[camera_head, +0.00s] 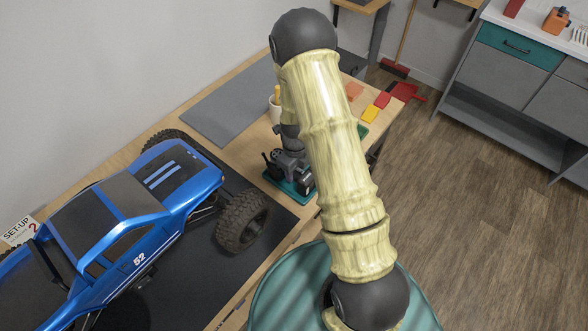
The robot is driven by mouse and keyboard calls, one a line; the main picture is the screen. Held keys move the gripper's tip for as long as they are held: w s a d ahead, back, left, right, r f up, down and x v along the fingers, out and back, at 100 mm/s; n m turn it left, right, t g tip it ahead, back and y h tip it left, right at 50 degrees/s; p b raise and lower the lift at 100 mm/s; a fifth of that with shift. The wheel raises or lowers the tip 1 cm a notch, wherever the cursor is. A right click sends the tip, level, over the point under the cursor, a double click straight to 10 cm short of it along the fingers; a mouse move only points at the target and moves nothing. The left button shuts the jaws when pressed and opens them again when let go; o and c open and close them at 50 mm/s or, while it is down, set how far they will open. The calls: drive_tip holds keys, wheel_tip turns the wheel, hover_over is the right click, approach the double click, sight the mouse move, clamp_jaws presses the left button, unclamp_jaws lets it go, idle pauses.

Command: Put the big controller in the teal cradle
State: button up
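A teal cradle (279,187) lies flat on the wooden bench, right of the blue truck's front wheel. A dark controller (303,180) is at the cradle, over its teal base; whether it is fully seated cannot be told. My gripper (291,157) points down right at the controller, with its dark wrist just above. The fingers blend with the dark controller, and my pale yellow arm covers the right side, so grip and contact are unclear.
A large blue RC truck (137,218) stands on a dark mat (190,283) at left. A grey mat (222,104), a white cup (274,108) and red and yellow pieces (371,114) lie farther back. A grey cabinet (505,72) stands right, across open floor.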

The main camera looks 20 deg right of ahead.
drive_tip(key=o, duration=0.4)
drive_tip(key=shift+d, duration=0.15)
drive_tip(key=shift+c, duration=0.2)
drive_tip(key=shift+r, duration=0.1)
wheel_tip(320, 180, up, 12)
idle(0.5)
drive_tip(key=s+r+n+t, duration=0.1)
drive_tip(key=s+r+n, duration=0.4)
drive_tip(key=n, duration=0.9)
drive_tip(key=s+r+n+t, duration=0.1)
drive_tip(key=s+r+n, duration=0.5)
drive_tip(key=n, duration=0.8)
drive_tip(key=shift+s+n+t, duration=0.3)
drive_tip(key=shift+s+n, duration=0.1)
drive_tip(key=shift+s, duration=1.25)
